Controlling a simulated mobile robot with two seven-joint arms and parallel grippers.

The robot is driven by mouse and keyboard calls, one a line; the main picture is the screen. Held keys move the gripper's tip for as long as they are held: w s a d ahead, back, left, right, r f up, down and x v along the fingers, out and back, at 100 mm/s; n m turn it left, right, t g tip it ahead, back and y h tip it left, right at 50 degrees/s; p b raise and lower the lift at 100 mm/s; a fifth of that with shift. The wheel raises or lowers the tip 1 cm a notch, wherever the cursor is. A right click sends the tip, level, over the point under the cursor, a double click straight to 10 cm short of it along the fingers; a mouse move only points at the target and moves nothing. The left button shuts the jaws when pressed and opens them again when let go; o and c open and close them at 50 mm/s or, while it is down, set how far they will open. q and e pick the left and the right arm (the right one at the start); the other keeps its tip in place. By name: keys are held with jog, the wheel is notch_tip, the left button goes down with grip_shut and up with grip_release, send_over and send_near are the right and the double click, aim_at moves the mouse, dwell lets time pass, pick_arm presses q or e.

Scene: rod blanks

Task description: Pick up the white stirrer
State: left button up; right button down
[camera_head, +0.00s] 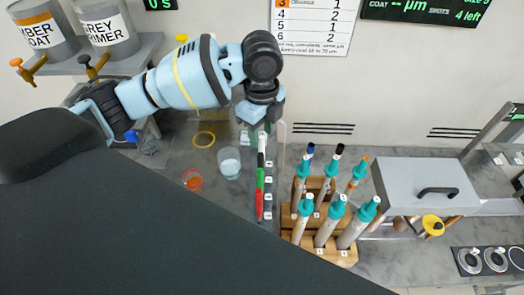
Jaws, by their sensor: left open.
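The white stirrer (262,141) is at the far end of a row of coloured stirrers, just below my left gripper. Black, green and red parts (259,203) continue the row toward the front. My left gripper (261,124) points down, open, over the white end; the fingers are small and partly hidden by the wrist. I cannot tell whether they touch the stirrer. My right gripper is not in view.
A wooden rack (325,249) with several teal-collared rods stands to the right. A grey box (425,184) is beyond it. Paint cans (108,32) stand on a shelf.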

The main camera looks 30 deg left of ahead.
aim_at(261, 145)
pick_arm(q)
jog(key=shift+f, duration=2.6)
grip_shut()
